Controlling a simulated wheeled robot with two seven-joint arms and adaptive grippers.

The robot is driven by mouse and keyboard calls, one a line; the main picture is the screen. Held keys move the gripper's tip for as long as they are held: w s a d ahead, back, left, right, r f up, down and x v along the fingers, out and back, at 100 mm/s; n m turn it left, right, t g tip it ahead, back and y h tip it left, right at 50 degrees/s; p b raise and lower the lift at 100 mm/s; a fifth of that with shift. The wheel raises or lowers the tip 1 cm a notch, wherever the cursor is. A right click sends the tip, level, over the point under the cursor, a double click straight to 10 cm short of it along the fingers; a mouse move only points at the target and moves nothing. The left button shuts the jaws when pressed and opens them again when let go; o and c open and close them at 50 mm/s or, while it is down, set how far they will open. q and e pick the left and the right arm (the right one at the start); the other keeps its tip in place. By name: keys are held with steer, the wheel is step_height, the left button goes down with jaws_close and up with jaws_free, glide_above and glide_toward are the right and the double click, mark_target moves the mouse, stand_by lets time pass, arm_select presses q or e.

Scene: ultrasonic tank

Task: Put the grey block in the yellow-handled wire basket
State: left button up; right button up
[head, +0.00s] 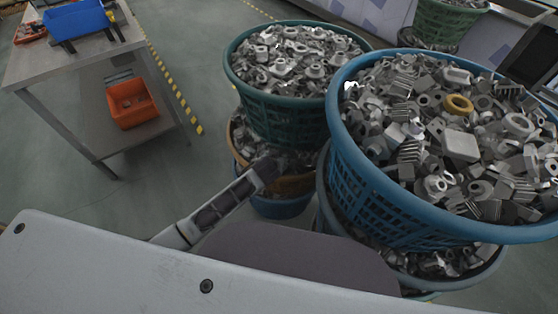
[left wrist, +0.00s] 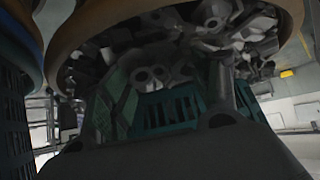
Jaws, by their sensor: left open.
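I cannot pick out the grey block among the many grey metal parts, and no yellow-handled wire basket shows in either view. My left gripper (head: 275,165) is at the end of the arm reaching in among the stacked baskets, beside the brown basket (head: 290,186) under the green one. In the left wrist view my left gripper (left wrist: 172,88) is open, with metal parts and a teal lattice showing beyond its fingers. I see nothing clearly held. The dim picture hides whether the fingers touch anything. My right gripper is not in view.
A blue basket (head: 365,170) full of metal parts stands at right, with another basket below it. A green basket (head: 265,115) of parts stands behind. At left a table (head: 75,65) carries a blue bin (head: 78,20); an orange bin (head: 132,103) sits on its lower shelf.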

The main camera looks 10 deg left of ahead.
arm_select(q)
steer(key=shift+x, duration=2.1)
steer(key=shift+d, duration=0.1)
steer(key=shift+c, duration=0.2)
steer(key=c, duration=1.2)
steer(key=shift+r, duration=0.15)
steer(key=shift+r, duration=1.4)
steer(key=shift+s+r, duration=0.2)
steer(key=shift+s, duration=0.05)
steer(key=s, duration=1.7)
steer(key=shift+s, duration=0.2)
